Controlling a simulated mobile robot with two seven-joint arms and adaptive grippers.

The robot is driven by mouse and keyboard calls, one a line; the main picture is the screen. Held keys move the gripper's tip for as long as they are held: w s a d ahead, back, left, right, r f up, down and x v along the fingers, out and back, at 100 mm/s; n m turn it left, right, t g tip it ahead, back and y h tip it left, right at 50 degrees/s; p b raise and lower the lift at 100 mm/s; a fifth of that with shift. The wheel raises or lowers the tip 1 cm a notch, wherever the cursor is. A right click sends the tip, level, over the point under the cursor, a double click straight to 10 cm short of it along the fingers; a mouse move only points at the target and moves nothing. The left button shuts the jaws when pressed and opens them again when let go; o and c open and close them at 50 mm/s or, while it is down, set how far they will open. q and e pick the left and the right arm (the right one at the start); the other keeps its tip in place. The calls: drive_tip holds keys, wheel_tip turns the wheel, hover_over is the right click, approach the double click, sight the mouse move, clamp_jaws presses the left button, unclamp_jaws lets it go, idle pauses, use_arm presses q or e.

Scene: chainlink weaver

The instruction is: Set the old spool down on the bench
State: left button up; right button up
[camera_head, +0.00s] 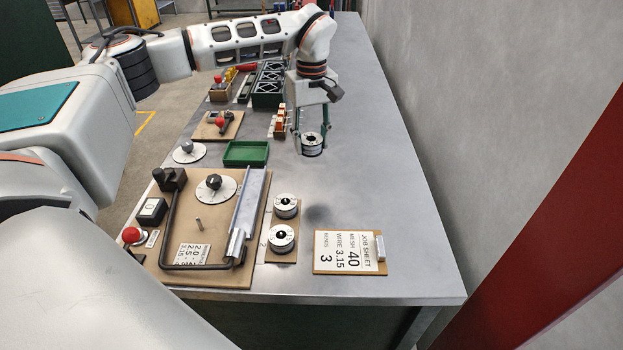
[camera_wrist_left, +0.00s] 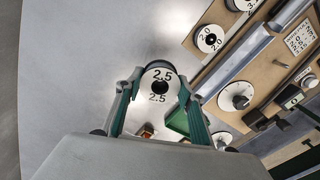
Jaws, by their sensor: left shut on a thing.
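My left gripper (camera_head: 311,136) is shut on a spool (camera_head: 312,149), a short cylinder with a pale face and a dark centre hole. In the left wrist view the held spool (camera_wrist_left: 158,91) reads 2.5, and it sits between the green fingers of the left gripper (camera_wrist_left: 158,103). The spool looks upright over the bare steel bench (camera_head: 370,180). I cannot tell for sure whether its underside touches the bench; a soft dark patch lies on the bench nearer to me. My right gripper is not in view.
Two other spools (camera_head: 282,238) (camera_head: 286,206) stand on a small board beside the weaving fixture (camera_head: 195,273). A job sheet (camera_head: 350,252) lies near the front edge. The bench's right side is clear, alongside the wall.

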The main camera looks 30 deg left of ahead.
sight(312, 186)
use_arm(q)
wheel_tip(312, 186, down, 12)
drive_tip(key=shift+r, duration=0.1)
idle(0.4)
drive_tip(key=o, duration=1.4)
wheel_tip(312, 186, up, 12)
wheel_tip(312, 186, down, 12)
drive_tip(key=shift+f, duration=0.1)
drive_tip(key=shift+r, duration=1.15)
